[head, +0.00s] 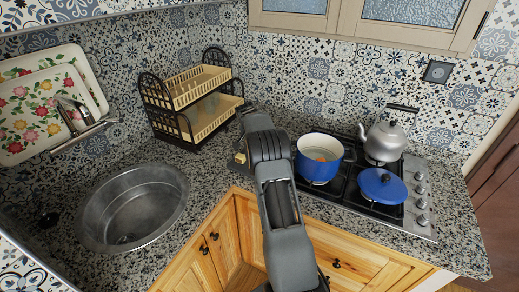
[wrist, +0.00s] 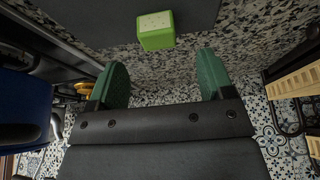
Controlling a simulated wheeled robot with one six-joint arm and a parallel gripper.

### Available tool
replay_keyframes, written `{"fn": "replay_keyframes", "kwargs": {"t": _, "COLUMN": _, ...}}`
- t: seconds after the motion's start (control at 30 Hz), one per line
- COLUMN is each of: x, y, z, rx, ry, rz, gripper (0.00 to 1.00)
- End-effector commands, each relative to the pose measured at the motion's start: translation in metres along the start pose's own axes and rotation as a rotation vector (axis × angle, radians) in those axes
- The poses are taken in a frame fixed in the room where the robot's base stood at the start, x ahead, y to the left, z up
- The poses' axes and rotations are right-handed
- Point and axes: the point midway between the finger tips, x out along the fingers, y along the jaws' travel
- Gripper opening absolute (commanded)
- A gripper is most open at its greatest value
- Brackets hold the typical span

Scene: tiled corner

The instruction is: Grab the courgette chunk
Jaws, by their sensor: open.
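The courgette chunk (wrist: 156,30) is a small green block with a pale, speckled top face. It shows at the top middle of the wrist view, by the edge of a dark grey surface that I cannot identify. My gripper (wrist: 163,72) is open, with its two green fingers spread wide apart. The chunk lies beyond the fingertips, roughly in line with the gap, and no finger touches it. Speckled countertop shows between the fingers. In the head view my arm reaches over the counter; the chunk cannot be made out there.
A blue pot (head: 317,170) stands right of my arm on the hob, with a blue lid (head: 382,186) and a kettle (head: 383,142). A two-tier rack (head: 165,115) stands left, behind the round sink (head: 132,208). A small yellow item (head: 240,158) sits left of my arm.

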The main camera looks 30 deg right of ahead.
Motion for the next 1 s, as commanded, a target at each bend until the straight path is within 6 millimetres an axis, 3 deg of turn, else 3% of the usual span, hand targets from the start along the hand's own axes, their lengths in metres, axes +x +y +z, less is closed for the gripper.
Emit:
{"fn": "replay_keyframes", "kwargs": {"t": 0.4, "x": 0.046, "y": 0.002, "z": 0.003, "rx": -0.001, "ry": -0.002, "rz": 0.001, "gripper": 0.74}}
{"fn": "replay_keyframes", "kwargs": {"t": 0.7, "x": 0.051, "y": 0.002, "z": 0.003, "rx": -0.001, "ry": -0.001, "rz": -0.001, "gripper": 0.74}}
{"fn": "replay_keyframes", "kwargs": {"t": 1.0, "x": 0.051, "y": 0.002, "z": 0.003, "rx": -0.001, "ry": -0.001, "rz": -0.001, "gripper": 0.47}}
